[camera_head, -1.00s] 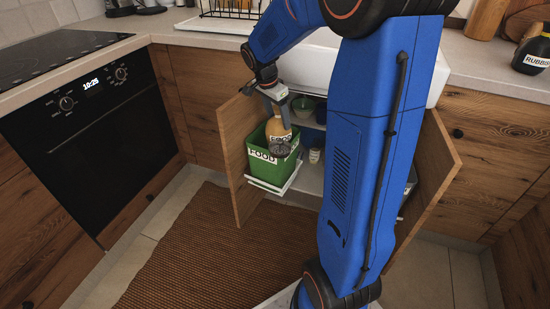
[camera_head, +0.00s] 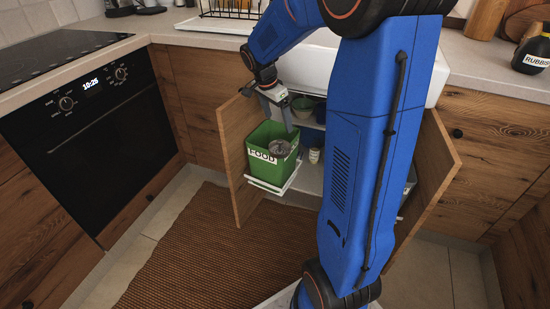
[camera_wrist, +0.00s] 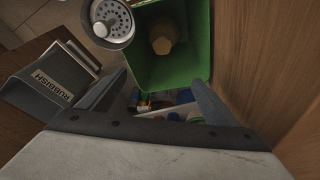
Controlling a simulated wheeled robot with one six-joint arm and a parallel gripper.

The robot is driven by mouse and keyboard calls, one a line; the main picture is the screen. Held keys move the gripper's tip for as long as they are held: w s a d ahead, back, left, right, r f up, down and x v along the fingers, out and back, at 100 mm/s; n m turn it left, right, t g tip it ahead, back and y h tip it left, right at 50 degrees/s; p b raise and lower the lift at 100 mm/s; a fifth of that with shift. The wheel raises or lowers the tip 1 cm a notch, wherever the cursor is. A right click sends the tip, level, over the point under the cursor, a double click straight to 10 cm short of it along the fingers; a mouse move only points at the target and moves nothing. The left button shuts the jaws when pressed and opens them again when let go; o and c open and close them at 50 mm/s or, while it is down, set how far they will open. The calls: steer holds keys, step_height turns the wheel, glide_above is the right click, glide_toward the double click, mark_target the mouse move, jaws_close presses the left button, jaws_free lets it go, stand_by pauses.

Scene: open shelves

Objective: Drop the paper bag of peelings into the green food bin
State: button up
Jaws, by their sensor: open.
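The green food bin (camera_head: 262,165), labelled FOOD, stands on a white pull-out in the open cupboard under the sink. The brown paper bag (camera_wrist: 163,36) lies inside the bin (camera_wrist: 185,72) in the wrist view, apart from my fingers. In the head view I cannot make it out behind the bin wall. My gripper (camera_head: 284,117) is open and empty above the bin's back right side. Its two fingers stand wide apart in the wrist view (camera_wrist: 160,92). A round grey piece with holes (camera_wrist: 111,20) overlaps the bin's edge in the wrist view.
A grey bin labelled RUBBISH (camera_wrist: 45,85) stands beside the food bin in the wrist view. The open left cupboard door (camera_head: 238,160) is close to the bin. The right door (camera_head: 430,180) is also open. Bowls (camera_head: 303,107) sit on a shelf behind.

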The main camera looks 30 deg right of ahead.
steer(key=v, duration=1.6)
steer(key=shift+a+r, duration=0.2)
steer(key=shift+r, duration=0.2)
steer(key=shift+s, duration=0.1)
steer(key=s+a+f+n+t+y, duration=0.1)
steer(key=s+a+f+n, duration=0.2)
steer(key=s, duration=0.6)
steer(key=s+a+f+n+t+y, duration=0.1)
steer(key=s+a+f+n+t, duration=0.1)
steer(key=s+n, duration=0.6)
steer(key=s+a+f+n+t+y, duration=0.1)
steer(key=s+a+f+n, duration=0.4)
steer(key=s, duration=0.7)
steer(key=shift+s+a+n, duration=0.2)
steer(key=shift+a+n, duration=0.1)
steer(key=shift+a, duration=0.15)
steer(key=shift+r, duration=0.1)
